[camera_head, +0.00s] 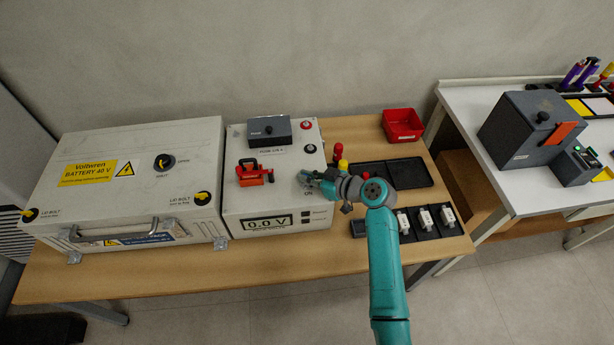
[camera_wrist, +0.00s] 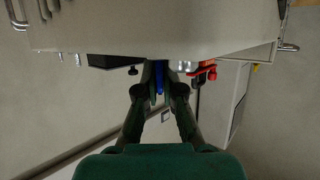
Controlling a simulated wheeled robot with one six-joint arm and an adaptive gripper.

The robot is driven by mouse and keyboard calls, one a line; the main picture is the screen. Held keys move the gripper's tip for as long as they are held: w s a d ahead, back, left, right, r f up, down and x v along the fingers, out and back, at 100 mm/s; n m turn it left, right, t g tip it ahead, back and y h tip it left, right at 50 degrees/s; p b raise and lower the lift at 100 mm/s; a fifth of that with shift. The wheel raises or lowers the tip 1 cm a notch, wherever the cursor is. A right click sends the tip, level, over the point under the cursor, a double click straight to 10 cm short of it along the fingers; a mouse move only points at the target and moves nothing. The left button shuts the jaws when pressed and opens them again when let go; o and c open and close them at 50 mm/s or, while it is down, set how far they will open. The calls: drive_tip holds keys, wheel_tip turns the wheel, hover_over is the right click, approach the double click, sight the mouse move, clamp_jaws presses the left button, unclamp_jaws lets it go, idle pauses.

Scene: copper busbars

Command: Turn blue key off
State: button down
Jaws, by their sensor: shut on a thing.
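The blue key (camera_wrist: 160,88) shows as a narrow blue strip between my fingers in the wrist view. My gripper (camera_wrist: 160,72) is shut on it, against the face of the grey control box. The box's display (camera_head: 268,224) reads 0.0 V.
A red switch lever (camera_head: 254,172) and a dark fuse-link block (camera_head: 269,131) are on the same box. The battery case (camera_head: 130,190) stands at the left. A red bin (camera_head: 402,124), black tray (camera_head: 405,173) and white fuses (camera_head: 426,220) lie at the right.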

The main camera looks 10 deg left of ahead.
drive_tip(key=n+g+y, duration=0.1)
drive_tip(key=n+g, duration=0.4)
drive_tip(key=g, duration=0.1)
drive_tip(key=shift+n, duration=0.3)
drive_tip(key=shift+n+g, duration=1.3)
drive_tip(key=shift+g, duration=0.5)
drive_tip(key=shift+f, duration=0.1)
drive_tip(key=c, duration=1.3)
unclamp_jaws()
drive_tip(key=shift+d, duration=0.1)
drive_tip(key=v, duration=1.1)
drive_tip(key=shift+w+d+r, duration=0.25)
drive_tip(key=shift+r, duration=0.05)
